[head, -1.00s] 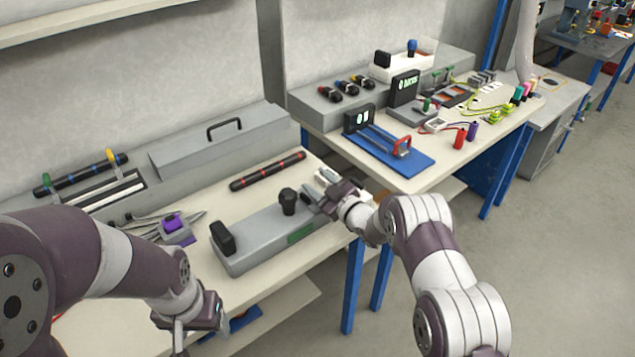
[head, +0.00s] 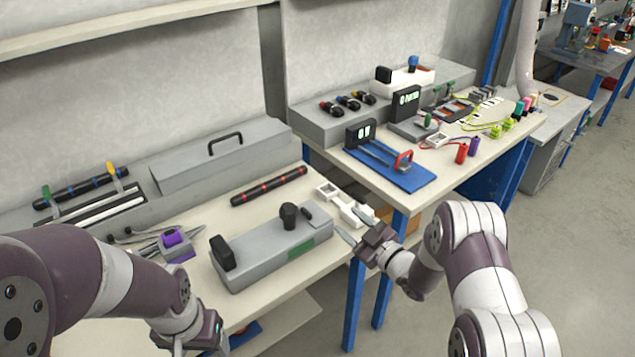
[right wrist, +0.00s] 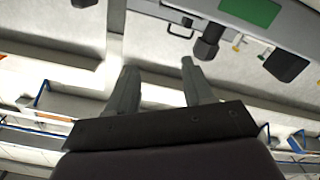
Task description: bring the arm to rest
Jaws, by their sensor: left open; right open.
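My right gripper (head: 359,227) is open and empty in the head view, off the front right corner of the near table and next to a small white block. In the right wrist view its two fingers (right wrist: 158,88) stand apart with nothing between them. My left gripper (head: 199,345) is at the bottom of the head view, low in front of the near table; its fingertips are partly cut off by the frame edge. The arm of my right gripper extends in from the lower right, and my left arm crosses the lower left.
A grey box with black knobs (head: 265,255) lies on the near table (head: 205,205), beside a black-red rod (head: 268,186). White blocks (head: 350,212) sit at the table's right end. A second table holds a blue board (head: 405,178). Open floor (head: 580,230) lies to the right.

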